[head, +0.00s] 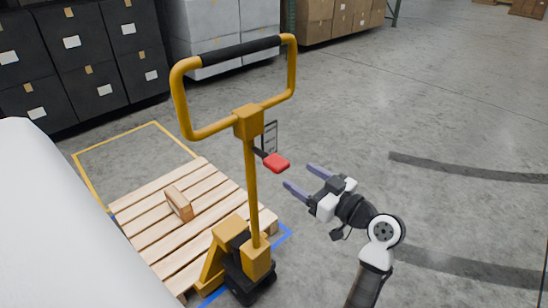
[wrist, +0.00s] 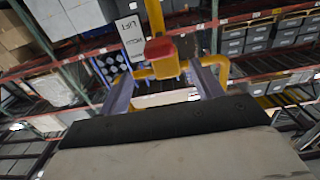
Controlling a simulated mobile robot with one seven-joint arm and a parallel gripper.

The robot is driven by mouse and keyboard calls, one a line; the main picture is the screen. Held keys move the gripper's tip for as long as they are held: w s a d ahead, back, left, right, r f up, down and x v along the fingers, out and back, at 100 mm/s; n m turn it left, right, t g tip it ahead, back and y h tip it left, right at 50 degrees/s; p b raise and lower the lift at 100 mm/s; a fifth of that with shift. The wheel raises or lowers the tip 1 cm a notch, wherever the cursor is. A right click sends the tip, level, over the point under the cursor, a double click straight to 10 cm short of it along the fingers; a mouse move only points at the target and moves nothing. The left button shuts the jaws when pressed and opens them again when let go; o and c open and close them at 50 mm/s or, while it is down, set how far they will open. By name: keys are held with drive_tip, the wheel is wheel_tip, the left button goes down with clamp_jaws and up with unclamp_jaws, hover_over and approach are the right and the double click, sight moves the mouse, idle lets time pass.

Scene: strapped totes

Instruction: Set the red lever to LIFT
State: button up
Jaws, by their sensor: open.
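The red lever (head: 277,163) sticks out to the right from the yellow mast of the pallet jack (head: 252,190), below its looped handle. In the wrist view the red lever (wrist: 160,47) is ahead, between the lines of my two fingers. My gripper (head: 300,178) is open and empty, just right of and apart from the lever, its fingers pointing at it. Both fingers show in the wrist view. A white label plate (wrist: 132,38) with the word LIFT stands left of the lever there; its other markings are too blurred to read. Which setting the lever is at, I cannot tell.
A wooden pallet (head: 160,222) with a small wooden block (head: 179,204) on it lies left of the jack. Black boxes (head: 80,65) and wrapped white stacks (head: 220,25) stand behind. The grey floor to the right is clear. A white rounded shape (head: 45,210) fills the lower left.

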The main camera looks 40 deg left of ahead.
sight(268, 156)
drive_tip(key=a+p, duration=0.1)
drive_tip(key=a, duration=0.6)
drive_tip(key=a+p, duration=0.1)
drive_tip(key=a, duration=0.2)
drive_tip(key=shift+w+a+p, duration=0.15)
drive_tip(key=shift+w+p, duration=0.15)
drive_tip(key=shift+w, duration=0.1)
